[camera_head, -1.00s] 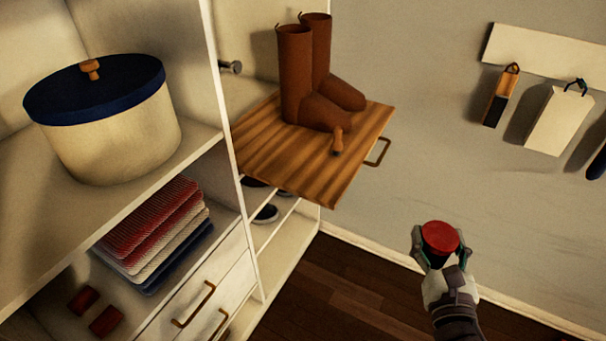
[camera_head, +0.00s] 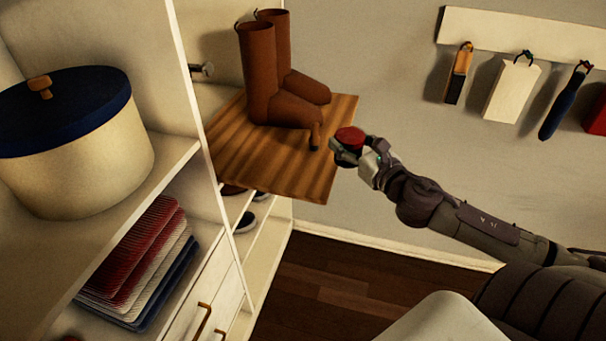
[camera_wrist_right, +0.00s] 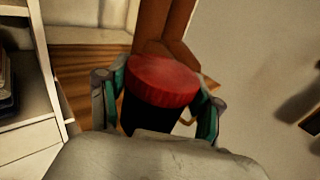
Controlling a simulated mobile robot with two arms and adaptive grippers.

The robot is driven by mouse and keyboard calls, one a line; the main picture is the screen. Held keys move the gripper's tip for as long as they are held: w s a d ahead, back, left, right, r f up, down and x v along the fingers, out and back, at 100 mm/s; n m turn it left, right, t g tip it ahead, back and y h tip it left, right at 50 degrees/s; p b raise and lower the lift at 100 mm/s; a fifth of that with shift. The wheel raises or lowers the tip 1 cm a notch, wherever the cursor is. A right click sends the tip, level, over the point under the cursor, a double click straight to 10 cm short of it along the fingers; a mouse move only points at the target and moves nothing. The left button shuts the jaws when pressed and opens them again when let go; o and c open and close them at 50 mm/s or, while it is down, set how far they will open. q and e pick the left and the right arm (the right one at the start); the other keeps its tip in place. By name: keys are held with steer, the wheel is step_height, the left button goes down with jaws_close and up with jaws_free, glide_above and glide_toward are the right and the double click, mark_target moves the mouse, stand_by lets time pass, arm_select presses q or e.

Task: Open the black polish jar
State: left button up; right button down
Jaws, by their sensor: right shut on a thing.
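The polish jar has a red lid and a black body. My right gripper (camera_head: 349,151) is shut around the jar (camera_head: 350,137), with its lid facing up. In the right wrist view, the jar's red lid (camera_wrist_right: 165,80) and black body (camera_wrist_right: 150,117) sit between the two fingers of the gripper (camera_wrist_right: 158,112). The lid is on the jar. The jar is at the right edge of the wooden pull-out board (camera_head: 290,170); I cannot tell whether it touches the board. My left gripper is not in view.
Brown boots (camera_head: 262,75) stand on the board near the jar. A round box with a blue lid (camera_head: 75,110) and folded cloths (camera_head: 140,255) sit on shelves at left. Tools, including a dark blue brush (camera_head: 565,105), hang on the wall at right. Floor below is clear.

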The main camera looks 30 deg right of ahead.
steer(key=shift+w+d+r, duration=0.2)
steer(key=shift+d+r, duration=0.2)
steer(key=shift+r, duration=0.1)
steer(key=shift+w+r, duration=0.1)
steer(key=shift+w, duration=0.15)
steer(key=w+a+f, duration=0.1)
steer(key=w+f, duration=0.1)
steer(key=w, duration=0.1)
steer(key=w+a+f, duration=0.2)
steer(key=w, duration=0.1)
steer(key=w+a+f+p, duration=0.1)
steer(key=w+a+f, duration=0.1)
steer(key=w, duration=0.1)
steer(key=shift+w+a+f, duration=0.1)
steer(key=shift+w+f, duration=0.15)
steer(key=shift+w, duration=0.1)
steer(key=shift+w+a+f, duration=0.1)
steer(key=shift+w+f, duration=0.05)
steer(key=shift+f, duration=2)
steer(key=shift+f+b, duration=0.15)
steer(key=shift+b, duration=0.15)
steer(key=shift+c, duration=1)
jaws_free()
